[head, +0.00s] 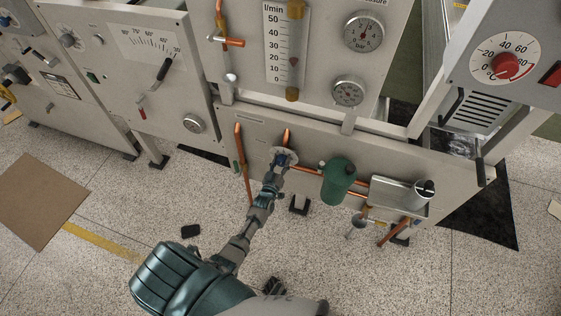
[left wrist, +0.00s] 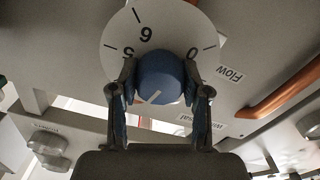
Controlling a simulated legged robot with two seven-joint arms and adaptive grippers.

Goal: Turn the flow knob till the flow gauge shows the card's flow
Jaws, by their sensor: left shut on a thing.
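My left gripper (head: 281,162) is at the lower panel. In the left wrist view its two fingers (left wrist: 160,100) are shut on the sides of the blue flow knob (left wrist: 157,76). The knob has a white pointer line and sits on a white dial (left wrist: 122,42) with dark numbers, beside a "Flow" label (left wrist: 230,74). In the head view the gripper mostly hides the knob. The flow gauge (head: 285,40) is an upright tube with an l/min scale from 0 to 50; its small reddish float (head: 293,62) appears between 10 and 20. I cannot make out a card. My right gripper is out of view.
A green-capped fitting (head: 338,180) and copper pipes stand right of my gripper, with a metal box (head: 399,195) beyond. Round dials (head: 364,32) are above. A brown sheet (head: 38,202) lies on the speckled floor at left.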

